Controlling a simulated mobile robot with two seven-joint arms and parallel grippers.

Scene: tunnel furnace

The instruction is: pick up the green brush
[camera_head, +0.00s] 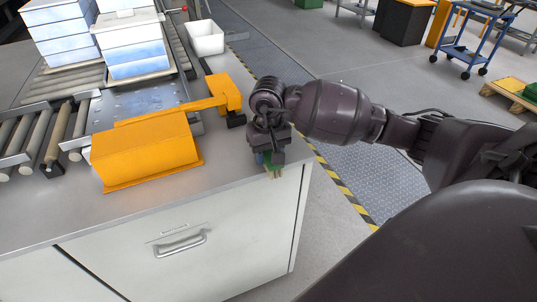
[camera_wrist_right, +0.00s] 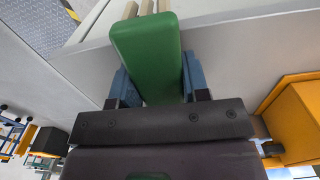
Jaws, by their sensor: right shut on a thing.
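The green brush (camera_wrist_right: 148,50) is between the two blue fingers of my right gripper (camera_wrist_right: 156,75) in the right wrist view, with its pale bristle tufts (camera_wrist_right: 146,6) showing at the top of that view. In the head view my right gripper (camera_head: 268,158) is at the right front corner of the cabinet top, pointing down. Only a little green of the brush and its pale tips (camera_head: 273,174) show below it there. The gripper is shut on the brush. I cannot tell whether the brush touches the cabinet top. My left gripper is not in view.
An orange box-shaped housing (camera_head: 146,154) and an orange arm-like part (camera_head: 222,92) stand left of my right gripper. A roller conveyor (camera_head: 45,138) and stacked blue-white trays (camera_head: 135,45) are farther left. A white bin (camera_head: 206,38) is behind. The cabinet top (camera_head: 225,165) is bare near the gripper.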

